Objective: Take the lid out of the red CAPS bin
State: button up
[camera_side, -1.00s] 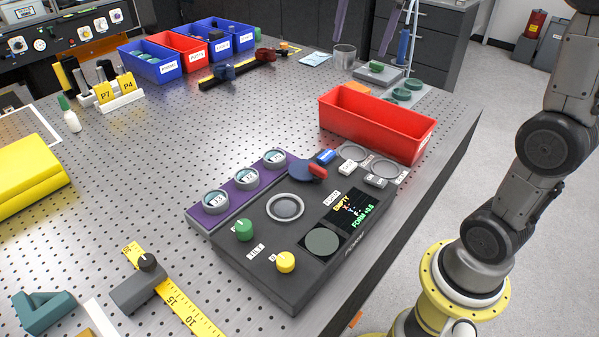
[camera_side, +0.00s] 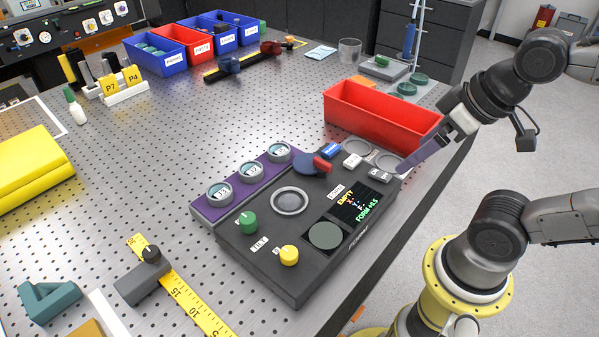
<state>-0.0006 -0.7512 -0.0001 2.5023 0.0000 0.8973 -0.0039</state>
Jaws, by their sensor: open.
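A large empty-looking red bin (camera_side: 372,121) stands on the table right of centre, behind the dark console. No label shows on its visible sides and its floor is mostly hidden by the near wall, so I cannot see a lid in it. A smaller red bin (camera_side: 186,48) with a white label, too small to read surely, stands between blue bins at the back left. My gripper (camera_side: 408,168) reaches in from the right, beside the large bin's near right end and over the console's right corner. It is open; one long purple-grey finger shows, with nothing in it.
The dark console (camera_side: 300,235) has knobs, a round plate and a display reading EMPTY. Purple-strip holders (camera_side: 250,171) with discs run along its left side. Green discs (camera_side: 407,89) lie behind the large bin. The perforated table (camera_side: 180,140) is clear at centre left.

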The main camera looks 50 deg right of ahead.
dwell(0.6)
jog(key=w+d+r+m+g, duration=0.2)
jog(key=w+d+r+m, duration=0.3)
jog(key=w+r+m, duration=0.65)
jog(key=w+d+f+m+g, duration=0.25)
jog(key=w+d+f, duration=0.25)
jog(key=w+d, duration=0.6)
jog(key=shift+m+g, duration=0.55)
jog(key=shift+m, duration=0.25)
jog(key=d+f, duration=0.2)
jog(key=f, duration=0.2)
jog(key=w+d+f, duration=0.1)
jog(key=d+f, duration=0.1)
jog(key=f, duration=0.3)
jog(key=w+d+f, duration=0.1)
jog(key=d+f, duration=0.1)
jog(key=f, duration=0.3)
jog(key=shift+w+d+f, duration=0.15)
jog(key=shift+w+f, duration=0.1)
jog(key=shift+f, duration=3.15)
jog(key=c, duration=1.3)
